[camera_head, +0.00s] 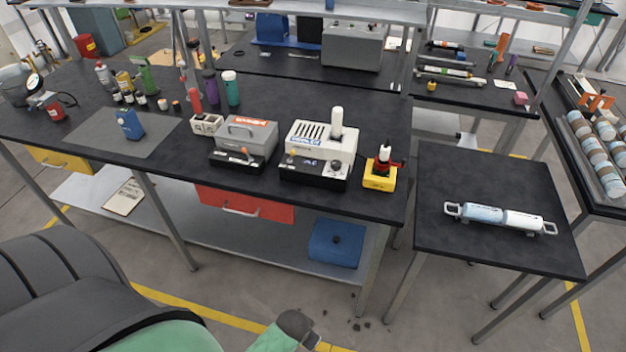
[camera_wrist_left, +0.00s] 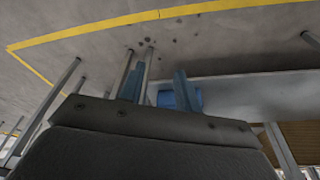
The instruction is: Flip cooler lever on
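A white slotted box (camera_head: 322,143) on a black base stands near the front edge of the long black bench, with a white cylinder upright on top. Its front label is too small to read surely; it looks like the cooler. Its base has a small yellow-tipped lever (camera_head: 293,152) at left and a dark knob at right. Whether the lever is on or off, I cannot tell. My left gripper (camera_wrist_left: 158,88) shows in the left wrist view, its two blue fingers apart and empty. It is away from the box, with floor and a lower shelf beyond it. My right gripper is not in view.
A grey box with a handle (camera_head: 246,138) and its own red lever (camera_head: 247,154) stands just left. A yellow block with a red-and-black top (camera_head: 381,172) stands just right. A side table (camera_head: 480,180) holds a white-and-blue cylinder with handles. Below are a red drawer (camera_head: 245,203) and blue box (camera_head: 336,243).

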